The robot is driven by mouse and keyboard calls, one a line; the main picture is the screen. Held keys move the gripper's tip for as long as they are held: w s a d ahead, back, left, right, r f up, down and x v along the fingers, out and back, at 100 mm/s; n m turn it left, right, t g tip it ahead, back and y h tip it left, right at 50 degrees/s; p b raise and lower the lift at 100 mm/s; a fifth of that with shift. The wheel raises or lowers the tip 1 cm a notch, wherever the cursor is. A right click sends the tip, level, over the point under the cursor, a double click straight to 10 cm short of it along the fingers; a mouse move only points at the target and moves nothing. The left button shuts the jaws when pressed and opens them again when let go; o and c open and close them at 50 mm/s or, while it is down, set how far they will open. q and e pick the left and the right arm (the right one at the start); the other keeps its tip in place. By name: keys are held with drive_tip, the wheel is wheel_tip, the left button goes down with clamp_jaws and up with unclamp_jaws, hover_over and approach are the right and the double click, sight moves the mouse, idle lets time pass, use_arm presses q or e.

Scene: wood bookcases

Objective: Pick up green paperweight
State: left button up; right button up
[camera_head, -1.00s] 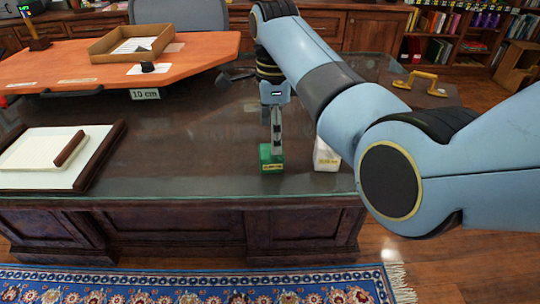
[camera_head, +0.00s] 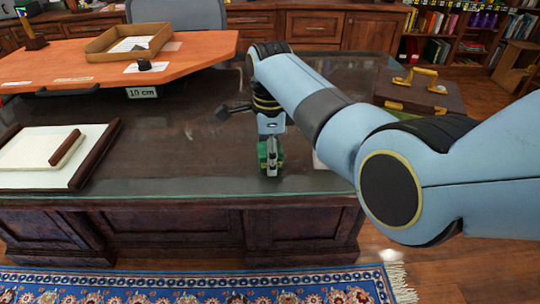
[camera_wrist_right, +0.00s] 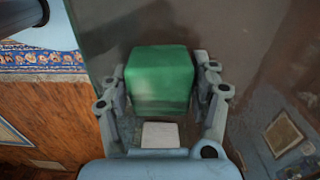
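The green paperweight (camera_head: 263,160) is a small green block near the front edge of the dark desk. In the right wrist view the green paperweight (camera_wrist_right: 160,78) sits between the two fingers. My right gripper (camera_head: 270,160) is lowered around it. In the wrist view the right gripper (camera_wrist_right: 160,75) looks open, with narrow gaps between the fingers and the block's sides. The paperweight's lower part is hard to see. My left gripper is not in view.
A white block (camera_head: 319,160) stands just right of the green one, partly hidden by my arm. A paper tray (camera_head: 84,172) lies at the desk's left. An orange board (camera_head: 200,50) is behind it. A brown case with yellow handles (camera_head: 425,93) stands at the right.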

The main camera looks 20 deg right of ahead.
clamp_jaws()
